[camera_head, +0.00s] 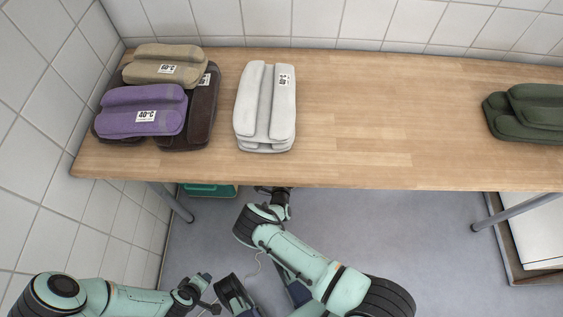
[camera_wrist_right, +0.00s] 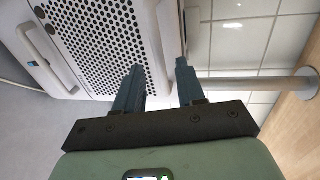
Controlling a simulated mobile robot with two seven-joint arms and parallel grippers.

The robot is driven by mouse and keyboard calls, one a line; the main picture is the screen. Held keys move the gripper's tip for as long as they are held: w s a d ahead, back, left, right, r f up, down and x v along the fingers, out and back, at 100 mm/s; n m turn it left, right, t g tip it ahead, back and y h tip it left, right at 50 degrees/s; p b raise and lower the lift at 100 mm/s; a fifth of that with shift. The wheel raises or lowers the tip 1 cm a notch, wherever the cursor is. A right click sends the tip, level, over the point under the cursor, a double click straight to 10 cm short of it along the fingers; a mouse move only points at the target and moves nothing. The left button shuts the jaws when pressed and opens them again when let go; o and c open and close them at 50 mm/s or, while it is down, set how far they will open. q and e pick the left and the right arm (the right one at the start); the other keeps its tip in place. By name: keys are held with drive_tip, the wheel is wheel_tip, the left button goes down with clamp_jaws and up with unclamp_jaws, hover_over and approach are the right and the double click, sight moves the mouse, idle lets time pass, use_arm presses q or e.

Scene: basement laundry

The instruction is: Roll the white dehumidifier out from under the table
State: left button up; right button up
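The white dehumidifier (camera_wrist_right: 103,40) shows in the right wrist view as a white casing with a perforated panel and a grey handle. In the head view the tabletop hides it. My left gripper (camera_head: 208,292) is low at the bottom left of the head view, away from the table. Its opening is unclear.
The wooden table (camera_head: 360,120) carries folded towels, including a purple one (camera_head: 140,110), a white one (camera_head: 266,105) and a green one (camera_head: 530,112). Under it are a teal box (camera_head: 208,190), a left leg (camera_head: 172,202) and a white panel (camera_head: 541,235) at right. Floor (camera_head: 420,235) between is clear.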

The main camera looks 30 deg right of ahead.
drive_tip(key=shift+b+x, duration=0.35)
drive_tip(key=shift+x, duration=1.15)
clamp_jaws()
drive_tip(key=shift+a, duration=0.1)
